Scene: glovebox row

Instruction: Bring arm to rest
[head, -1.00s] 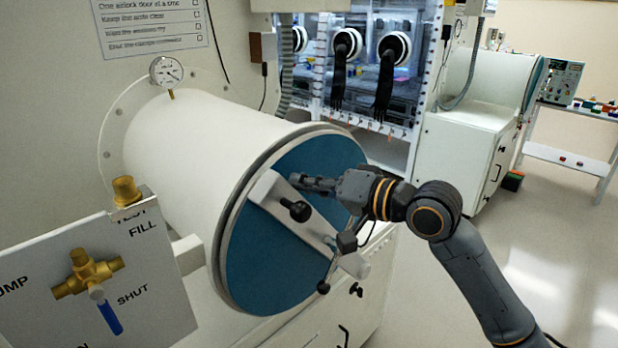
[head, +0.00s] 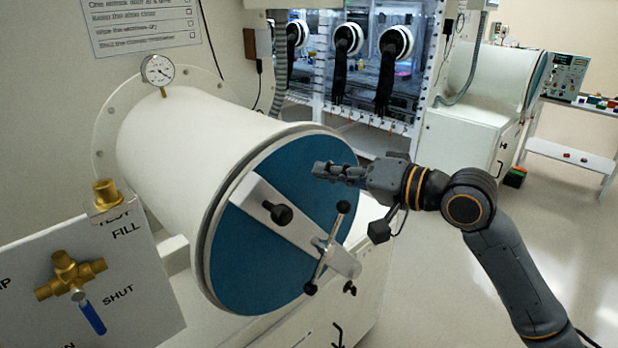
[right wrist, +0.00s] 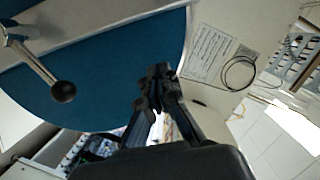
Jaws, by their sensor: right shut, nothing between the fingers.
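My right gripper (head: 322,171) is shut and empty. In the head view it is in front of the upper right part of the blue airlock door (head: 262,262), pointing left, with my right arm coming in from the lower right. In the right wrist view the closed fingers (right wrist: 157,85) show at the middle, with the blue door (right wrist: 120,75) behind them. The door bears a pale bar (head: 290,222) with a black knob (head: 277,213) and a clamp handle (head: 327,247). I cannot tell the exact gap between fingers and door. My left gripper is not in view.
A valve panel (head: 130,290) with a brass valve (head: 68,274) and blue lever (head: 91,318) stands at the lower left. A gauge (head: 157,70) sits above the white cylinder (head: 185,140). A glovebox with black gloves (head: 386,80) is behind. Floor at the right is clear.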

